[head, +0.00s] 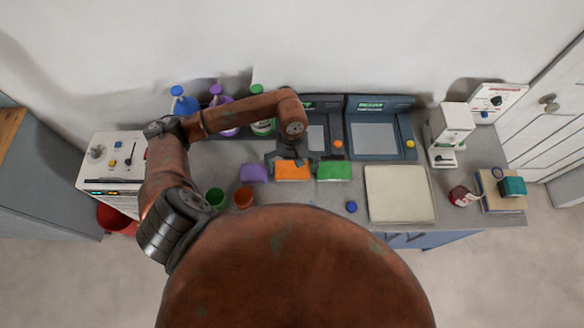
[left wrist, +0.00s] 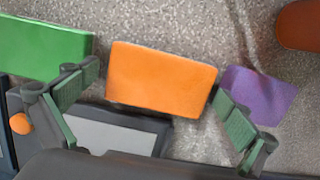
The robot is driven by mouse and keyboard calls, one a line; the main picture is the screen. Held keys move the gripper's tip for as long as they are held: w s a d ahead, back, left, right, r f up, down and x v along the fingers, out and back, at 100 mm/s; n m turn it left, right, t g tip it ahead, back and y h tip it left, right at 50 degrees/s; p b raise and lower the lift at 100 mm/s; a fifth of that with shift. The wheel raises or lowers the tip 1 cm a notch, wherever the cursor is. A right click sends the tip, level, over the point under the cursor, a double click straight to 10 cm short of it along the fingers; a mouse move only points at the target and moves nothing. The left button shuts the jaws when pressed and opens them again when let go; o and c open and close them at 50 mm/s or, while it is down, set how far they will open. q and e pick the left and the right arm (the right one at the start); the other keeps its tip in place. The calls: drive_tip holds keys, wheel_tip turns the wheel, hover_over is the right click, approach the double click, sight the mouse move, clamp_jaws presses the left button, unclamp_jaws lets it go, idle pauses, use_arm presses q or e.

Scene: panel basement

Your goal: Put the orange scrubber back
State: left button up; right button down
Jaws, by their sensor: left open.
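The orange scrubber (head: 292,171) lies on the grey counter, between a purple scrubber (head: 254,173) on its left and a green scrubber (head: 334,170) on its right. My left gripper (head: 290,158) is at the far edge of the orange scrubber, pointing down. In the left wrist view the orange scrubber (left wrist: 160,77) fills the space between the open fingers of my left gripper (left wrist: 155,110). One finger is near the green scrubber (left wrist: 45,50), the other near the purple scrubber (left wrist: 258,95). Whether the fingers touch the orange scrubber I cannot tell. My right gripper is not in view.
Blue, purple and green spray bottles (head: 262,122) stand at the back. Two dark consoles (head: 380,130) are behind the scrubbers. A green cup (head: 215,197) and an orange cup (head: 243,198) stand front left. A pale board (head: 400,194) lies to the right, beside a blue round object (head: 351,207).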

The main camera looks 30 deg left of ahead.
sight(292, 166)
use_arm(q)
wheel_tip(292, 166, up, 12)
drive_tip(key=w+b, duration=0.1)
drive_tip(key=shift+a, duration=0.4)
